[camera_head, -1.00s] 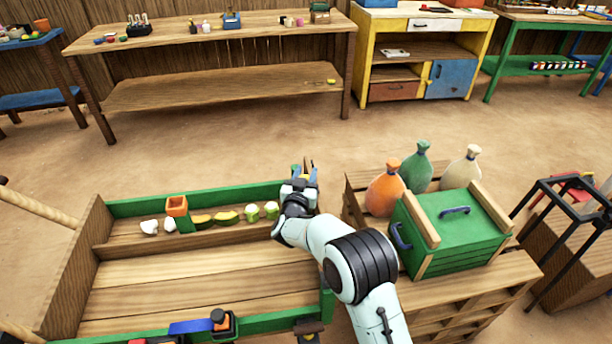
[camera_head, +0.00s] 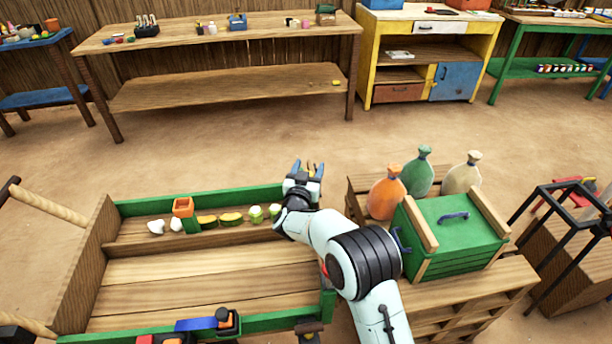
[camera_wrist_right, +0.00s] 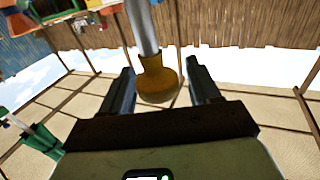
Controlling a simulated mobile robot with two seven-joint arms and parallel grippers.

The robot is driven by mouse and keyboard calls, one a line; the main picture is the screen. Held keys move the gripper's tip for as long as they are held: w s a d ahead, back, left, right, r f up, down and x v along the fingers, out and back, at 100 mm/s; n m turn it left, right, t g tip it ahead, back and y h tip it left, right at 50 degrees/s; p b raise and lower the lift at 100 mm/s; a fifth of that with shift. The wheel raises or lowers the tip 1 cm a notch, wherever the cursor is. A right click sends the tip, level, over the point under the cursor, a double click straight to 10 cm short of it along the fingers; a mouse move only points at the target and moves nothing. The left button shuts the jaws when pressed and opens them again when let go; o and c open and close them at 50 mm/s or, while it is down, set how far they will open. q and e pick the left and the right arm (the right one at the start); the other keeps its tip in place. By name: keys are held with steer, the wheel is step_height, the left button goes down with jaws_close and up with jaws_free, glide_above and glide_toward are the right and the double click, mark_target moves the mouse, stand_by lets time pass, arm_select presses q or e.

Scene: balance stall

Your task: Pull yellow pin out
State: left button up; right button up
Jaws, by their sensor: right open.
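A yellow knob (camera_wrist_right: 158,80) on a grey metal shaft (camera_wrist_right: 142,25) shows in the right wrist view; it looks like the yellow pin. The open fingers of my right gripper (camera_wrist_right: 163,90) stand on either side of the knob, with gaps showing. I cannot tell how deep the knob lies between them. In the head view, my right gripper (camera_head: 305,170) is at the far right corner of the green-edged wooden cart (camera_head: 190,270). I cannot make out the pin there. My left gripper is not in view.
A green crate (camera_head: 455,235) and three sacks, one orange (camera_head: 386,195), stand right of my arm. A long bench (camera_head: 220,80) is behind, across open floor.

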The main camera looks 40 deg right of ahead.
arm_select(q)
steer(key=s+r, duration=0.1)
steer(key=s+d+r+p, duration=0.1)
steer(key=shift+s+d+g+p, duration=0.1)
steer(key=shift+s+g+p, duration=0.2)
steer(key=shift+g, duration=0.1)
arm_select(e)
steer(key=v, duration=1.3)
steer(key=shift+a, duration=0.15)
steer(key=shift+r, duration=0.15)
